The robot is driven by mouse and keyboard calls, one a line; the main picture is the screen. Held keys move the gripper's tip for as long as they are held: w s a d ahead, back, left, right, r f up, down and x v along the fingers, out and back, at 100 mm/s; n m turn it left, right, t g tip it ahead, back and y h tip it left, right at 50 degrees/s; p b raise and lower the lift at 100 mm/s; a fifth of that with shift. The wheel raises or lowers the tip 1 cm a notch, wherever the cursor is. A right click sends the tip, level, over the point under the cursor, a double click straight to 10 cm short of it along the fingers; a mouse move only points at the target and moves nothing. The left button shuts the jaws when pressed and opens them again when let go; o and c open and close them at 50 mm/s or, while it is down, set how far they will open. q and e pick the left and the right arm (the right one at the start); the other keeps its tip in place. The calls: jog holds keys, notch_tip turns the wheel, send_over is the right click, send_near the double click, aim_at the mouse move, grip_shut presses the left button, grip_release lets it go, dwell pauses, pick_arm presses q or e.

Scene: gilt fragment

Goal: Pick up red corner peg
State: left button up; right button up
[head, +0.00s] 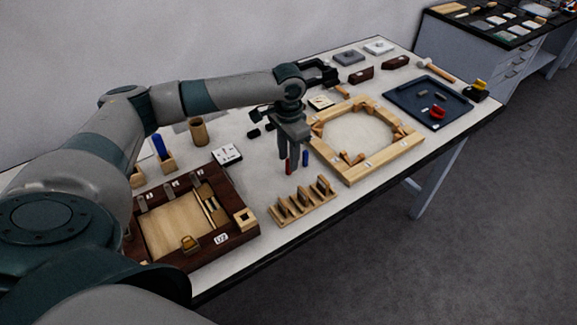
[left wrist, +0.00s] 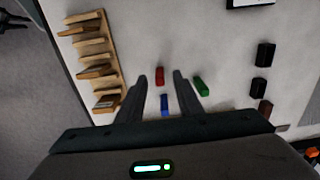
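The red corner peg (left wrist: 160,76) is a small red block on the pale table. In the left wrist view it lies between the two fingertips of my left gripper (left wrist: 161,77), with a gap on each side. In the head view my left gripper (head: 292,165) points down over the table, and the red peg (head: 289,168) shows by its fingers. The gripper is open and holds nothing. A blue peg (left wrist: 164,104) lies close to the red one, and a green peg (left wrist: 201,86) lies just outside the right finger. My right gripper is not in view.
A slotted wooden rack (head: 302,202) stands in front of the gripper. A wooden frame (head: 377,168) lies to the right, and a dark wooden box (head: 236,236) to the left. A blue tray (head: 455,112) lies farther right. Dark blocks (left wrist: 265,55) stand beyond the green peg.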

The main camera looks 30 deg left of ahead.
pick_arm(q)
jog(key=shift+c, duration=0.4)
grip_shut()
jog(key=shift+r, duration=0.15)
jog(key=shift+r+b, duration=0.4)
jog(key=shift+r, duration=0.15)
notch_tip(320, 180, up, 3)
jog(key=shift+f+b, duration=0.2)
jog(key=shift+b, duration=0.3)
jog(key=w+d+r+b, duration=0.3)
jog(key=d+r, duration=0.4)
jog(key=d, duration=0.4)
jog(key=shift+w, duration=0.65)
